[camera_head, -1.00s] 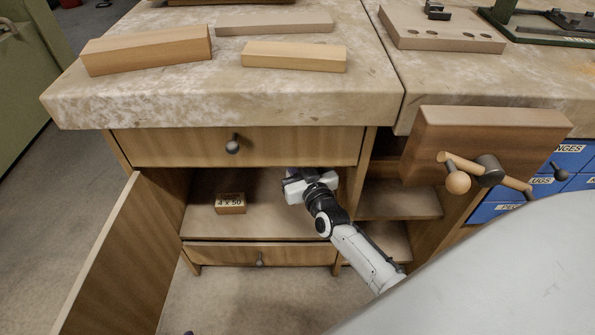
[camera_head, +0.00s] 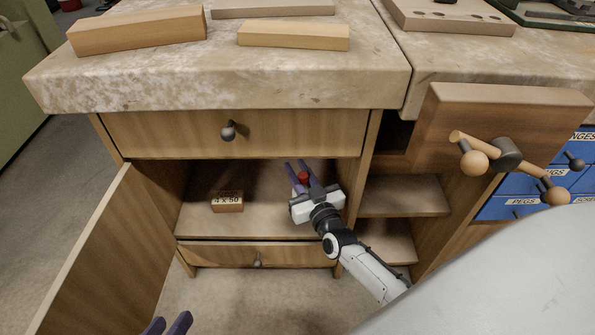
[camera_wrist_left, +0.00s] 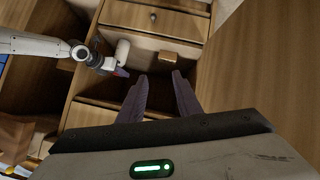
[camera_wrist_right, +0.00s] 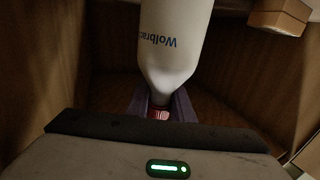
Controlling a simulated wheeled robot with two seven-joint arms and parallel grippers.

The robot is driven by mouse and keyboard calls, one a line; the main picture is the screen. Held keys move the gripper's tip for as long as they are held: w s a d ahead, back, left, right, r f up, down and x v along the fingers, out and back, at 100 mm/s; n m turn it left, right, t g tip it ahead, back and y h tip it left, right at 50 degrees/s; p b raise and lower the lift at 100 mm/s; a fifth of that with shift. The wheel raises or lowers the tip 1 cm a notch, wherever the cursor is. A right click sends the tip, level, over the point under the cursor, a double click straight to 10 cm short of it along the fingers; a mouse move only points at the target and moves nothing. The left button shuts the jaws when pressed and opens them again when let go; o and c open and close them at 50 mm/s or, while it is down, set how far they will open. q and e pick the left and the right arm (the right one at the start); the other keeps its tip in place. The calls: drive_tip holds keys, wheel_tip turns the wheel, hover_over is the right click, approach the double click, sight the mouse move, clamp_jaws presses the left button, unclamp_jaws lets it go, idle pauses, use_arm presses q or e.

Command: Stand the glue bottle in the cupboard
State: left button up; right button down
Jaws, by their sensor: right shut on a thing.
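The glue bottle is white with blue lettering (camera_wrist_right: 165,45) and a red cap (camera_head: 303,177). My right gripper (camera_head: 305,174) is inside the open cupboard (camera_head: 255,220), shut on the bottle at its cap end. In the left wrist view the white bottle (camera_wrist_left: 122,52) looks upright inside the cupboard. I cannot tell whether its base touches the shelf. In the head view the gripper hides the bottle's body. My left gripper (camera_wrist_left: 160,95) is open and empty, in front of the cupboard; its fingertips show at the bottom edge of the head view (camera_head: 168,325).
A small box marked 4 x 50 (camera_head: 227,203) stands on the cupboard floor, left of my right gripper. The cupboard door (camera_head: 90,255) is swung open at the left. A drawer (camera_head: 180,133) is above and another (camera_head: 220,255) below. Wooden blocks lie on the bench top (camera_head: 215,75).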

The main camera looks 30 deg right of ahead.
drive_tip(key=shift+f, duration=0.1)
drive_tip(key=c, duration=1.5)
unclamp_jaws()
drive_tip(key=shift+c, duration=0.2)
use_arm(q)
drive_tip(key=shift+r, duration=0.1)
drive_tip(key=shift+g+y, duration=0.7)
drive_tip(key=shift+y, duration=0.1)
drive_tip(key=shift+s+a+f+p, duration=0.2)
drive_tip(key=shift+a+f+p, duration=0.4)
drive_tip(key=shift+f+p, duration=0.4)
drive_tip(key=shift+s+a+f+p, duration=0.15)
drive_tip(key=shift+a+f+p, duration=0.45)
drive_tip(key=shift+f+p, duration=0.35)
use_arm(e)
drive_tip(key=s+a, duration=0.2)
drive_tip(key=s, duration=1)
use_arm(q)
drive_tip(key=shift+r, duration=0.1)
use_arm(e)
drive_tip(key=shift+w, duration=0.1)
